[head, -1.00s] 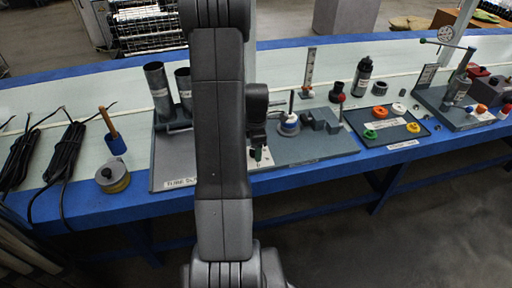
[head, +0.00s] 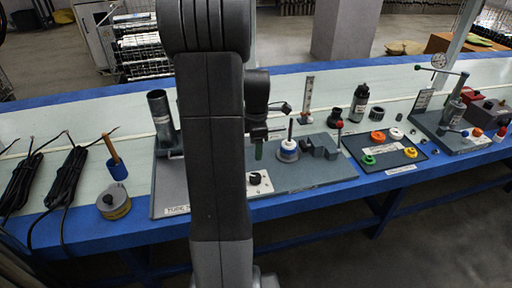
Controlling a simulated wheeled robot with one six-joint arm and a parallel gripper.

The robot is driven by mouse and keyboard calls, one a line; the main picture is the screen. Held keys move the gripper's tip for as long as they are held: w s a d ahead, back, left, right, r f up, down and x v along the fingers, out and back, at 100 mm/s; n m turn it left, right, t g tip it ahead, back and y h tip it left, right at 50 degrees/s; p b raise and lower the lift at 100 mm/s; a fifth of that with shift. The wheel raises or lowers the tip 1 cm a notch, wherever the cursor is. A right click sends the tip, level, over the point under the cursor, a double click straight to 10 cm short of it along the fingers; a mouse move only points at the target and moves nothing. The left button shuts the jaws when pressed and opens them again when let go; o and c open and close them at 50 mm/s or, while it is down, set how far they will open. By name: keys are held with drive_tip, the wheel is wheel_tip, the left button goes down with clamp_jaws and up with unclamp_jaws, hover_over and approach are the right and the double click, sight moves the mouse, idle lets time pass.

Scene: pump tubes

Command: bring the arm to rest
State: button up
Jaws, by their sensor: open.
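My arm (head: 215,140) rises through the middle of the head view and covers part of the bench. My gripper (head: 262,136) shows only in part, past the right side of the arm, above the bench station; it is open. A small green piece (head: 258,151) shows just below it; I cannot tell whether they touch. A white panel with a black knob (head: 259,183) lies below it on the bench. A blue-and-white ring with an upright pin (head: 289,151) stands to the right, apart from the gripper.
A dark upright tube (head: 160,118) stands left of my arm. Black cables (head: 65,180) and a round tin (head: 113,202) lie farther left. To the right are a black bottle (head: 359,103), a tray of coloured rings (head: 350,146) and a gauge fixture (head: 439,62).

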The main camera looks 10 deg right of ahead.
sight(256, 176)
wheel_tip(256, 176, down, 14)
drive_tip(key=shift+w+r+b, duration=0.1)
drive_tip(key=shift+w+b, duration=0.05)
drive_tip(key=shift+b, duration=0.85)
